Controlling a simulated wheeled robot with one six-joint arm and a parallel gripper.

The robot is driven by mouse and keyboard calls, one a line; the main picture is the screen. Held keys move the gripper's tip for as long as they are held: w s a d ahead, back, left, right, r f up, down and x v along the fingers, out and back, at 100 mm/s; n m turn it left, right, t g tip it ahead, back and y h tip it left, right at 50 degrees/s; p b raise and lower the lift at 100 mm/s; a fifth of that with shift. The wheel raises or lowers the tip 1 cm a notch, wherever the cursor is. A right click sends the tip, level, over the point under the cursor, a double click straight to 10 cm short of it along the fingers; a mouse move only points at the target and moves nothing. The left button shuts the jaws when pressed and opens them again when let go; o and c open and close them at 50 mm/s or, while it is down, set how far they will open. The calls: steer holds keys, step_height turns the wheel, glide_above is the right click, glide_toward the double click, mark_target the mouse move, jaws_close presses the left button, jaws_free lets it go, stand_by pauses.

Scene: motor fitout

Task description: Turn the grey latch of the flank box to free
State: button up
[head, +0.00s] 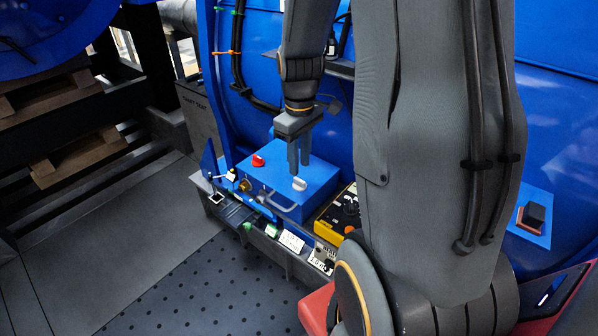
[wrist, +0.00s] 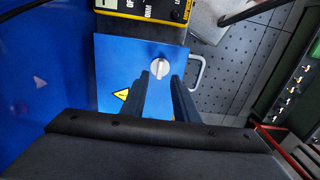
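The flank box (head: 278,191) is blue, with a grey handle on its front, and stands against the large blue housing. The grey latch (head: 299,184) is a pale round knob on its top; it also shows in the wrist view (wrist: 159,68) with a raised bar across it. My gripper (head: 299,172) points down over the box top, close to the latch. In the wrist view its two fingers (wrist: 170,76) are apart with a gap between them, and the latch lies just beyond the tips. I cannot tell whether they touch the box.
A red knob (head: 257,160) sits on the same box top, left of the latch. A yellow and black instrument (head: 340,214) stands right of the box. White label cards (head: 291,241) lie on the ledge in front. The perforated floor (head: 190,290) is clear.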

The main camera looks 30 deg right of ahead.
mark_target(299, 180)
steer(key=shift+r, duration=1.5)
steer(key=s+a+f+m+b, duration=0.1)
steer(key=s+a+m, duration=0.1)
steer(key=a, duration=0.4)
steer(key=s+a+f+m+t+b, duration=0.1)
steer(key=s+a+m, duration=0.1)
steer(key=s+a, duration=0.3)
steer(key=shift+s+a, duration=0.3)
steer(key=shift+a, duration=0.9)
steer(key=shift+f, duration=0.1)
steer(key=shift+c, duration=0.2)
